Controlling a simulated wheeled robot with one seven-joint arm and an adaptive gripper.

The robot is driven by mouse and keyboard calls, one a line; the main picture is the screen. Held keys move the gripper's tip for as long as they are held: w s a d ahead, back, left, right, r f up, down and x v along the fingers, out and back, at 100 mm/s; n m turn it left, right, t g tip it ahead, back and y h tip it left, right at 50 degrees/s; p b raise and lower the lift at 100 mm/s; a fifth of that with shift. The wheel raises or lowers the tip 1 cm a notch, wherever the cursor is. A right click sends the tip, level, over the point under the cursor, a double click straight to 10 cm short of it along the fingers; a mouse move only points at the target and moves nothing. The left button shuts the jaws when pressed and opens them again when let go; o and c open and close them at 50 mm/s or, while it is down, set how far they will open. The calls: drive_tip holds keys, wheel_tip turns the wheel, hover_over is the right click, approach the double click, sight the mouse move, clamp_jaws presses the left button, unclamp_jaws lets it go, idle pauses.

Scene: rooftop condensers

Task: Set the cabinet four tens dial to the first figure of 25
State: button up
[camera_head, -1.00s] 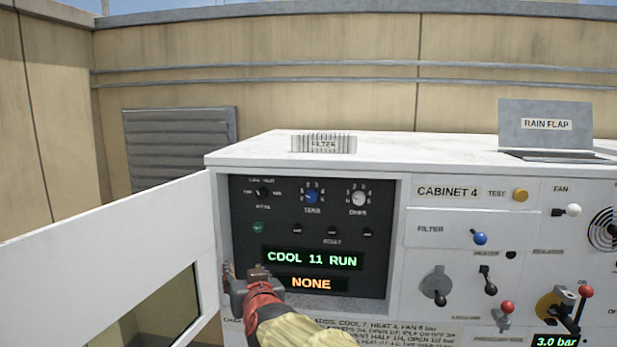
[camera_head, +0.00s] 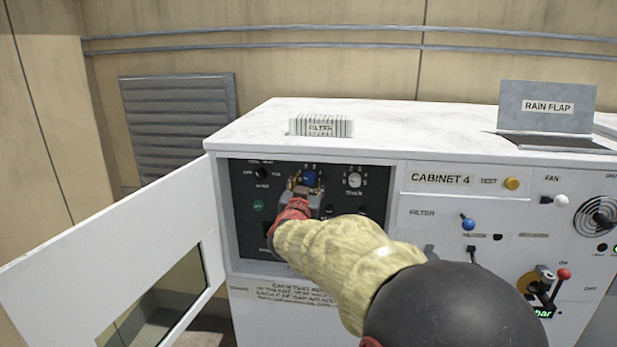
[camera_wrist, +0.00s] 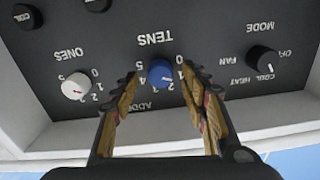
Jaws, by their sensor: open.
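The blue tens dial (camera_head: 309,178) sits on the black panel of cabinet 4, under its ring of figures. In the wrist view, which is upside down, the blue dial (camera_wrist: 161,73) lies between the tips of my gripper's two fingers. My gripper (camera_head: 303,190) is open around the dial, with a finger on each side; I cannot tell whether either touches it. In the wrist view my gripper (camera_wrist: 162,85) covers some of the figures. The dial's pointer mark is small, and its exact setting is hard to read. My arm hides the displays in the head view.
The white ones dial (camera_head: 354,180) is right of the tens dial, and the mode knob (camera_head: 262,172) is left. The panel is recessed behind an open white door (camera_head: 115,255) on the left. A filter block (camera_head: 321,126) lies on the cabinet top.

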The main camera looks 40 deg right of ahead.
drive_tip(key=shift+x, duration=0.85)
drive_tip(key=shift+a, duration=0.1)
drive_tip(key=shift+c, duration=1.4)
drive_tip(key=c, duration=0.8)
drive_tip(key=shift+c, duration=0.4)
drive_tip(key=shift+m+b, duration=0.3)
drive_tip(key=shift+b, duration=0.05)
drive_tip(key=m+b, duration=0.3)
drive_tip(key=shift+f+m+b, duration=0.15)
drive_tip(key=shift+m+b, duration=1.8)
drive_tip(key=shift+m, duration=0.55)
drive_tip(key=shift+r, duration=0.25)
